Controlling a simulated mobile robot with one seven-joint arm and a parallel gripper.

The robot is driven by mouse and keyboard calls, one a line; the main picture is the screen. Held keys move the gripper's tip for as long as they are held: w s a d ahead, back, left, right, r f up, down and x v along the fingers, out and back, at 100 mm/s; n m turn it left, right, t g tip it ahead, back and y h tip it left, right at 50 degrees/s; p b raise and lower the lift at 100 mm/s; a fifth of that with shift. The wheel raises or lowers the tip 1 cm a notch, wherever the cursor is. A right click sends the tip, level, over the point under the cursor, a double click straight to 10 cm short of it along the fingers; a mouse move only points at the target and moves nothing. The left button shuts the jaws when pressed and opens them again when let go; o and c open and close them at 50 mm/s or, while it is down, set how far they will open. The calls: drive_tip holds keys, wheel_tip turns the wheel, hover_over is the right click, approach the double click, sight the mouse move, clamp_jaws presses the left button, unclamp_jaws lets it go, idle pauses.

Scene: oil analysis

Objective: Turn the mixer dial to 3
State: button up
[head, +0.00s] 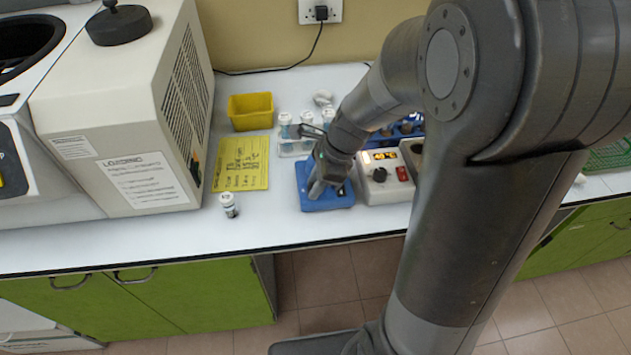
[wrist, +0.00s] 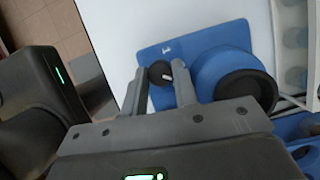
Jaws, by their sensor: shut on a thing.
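The mixer (head: 338,201) is a flat blue box near the front of the bench, under my arm. In the wrist view its blue base (wrist: 212,35) shows with a round blue cup part with a black top (wrist: 245,85) at its right. The small black dial (wrist: 160,70) with a white pointer mark sits at its left front. My gripper (wrist: 160,80) has one finger on each side of the dial and is shut on it. In the head view my gripper (head: 318,187) reaches down onto the mixer and hides the dial. I cannot read any numbers around the dial.
A heater-like box with a lit display (head: 384,157) stands just right of the mixer. Behind are a rack of vials (head: 295,140) and a yellow bin (head: 251,111). A yellow note (head: 241,163), a small vial (head: 229,205) and a large centrifuge (head: 125,120) are left.

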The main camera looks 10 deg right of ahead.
drive_tip(key=m+t, duration=0.1)
drive_tip(key=m, duration=0.4)
drive_tip(key=shift+s+t+h, duration=0.15)
drive_tip(key=shift+t+h, duration=0.15)
drive_tip(key=shift+t, duration=0.1)
idle(0.3)
drive_tip(key=o, duration=1)
drive_tip(key=shift+v, duration=4)
drive_tip(key=shift+s+a, duration=0.1)
drive_tip(key=s+d+r+n+t+h, duration=0.1)
drive_tip(key=s+r+n, duration=0.2)
drive_tip(key=n, duration=0.5)
drive_tip(key=s+d+r+n+t+h, duration=0.1)
drive_tip(key=s+d+r+n, duration=0.1)
drive_tip(key=s+n, duration=0.3)
drive_tip(key=s+d+r+n+t+h, duration=0.1)
drive_tip(key=r+n, duration=0.4)
drive_tip(key=n, duration=0.5)
drive_tip(key=shift+s+d+n+h, duration=0.2)
drive_tip(key=shift+s+d+h, duration=0.05)
drive_tip(key=shift+s, duration=0.45)
drive_tip(key=shift+s+d+n+h, duration=0.2)
drive_tip(key=shift+s+d+h, duration=0.1)
drive_tip(key=shift+s, duration=0.4)
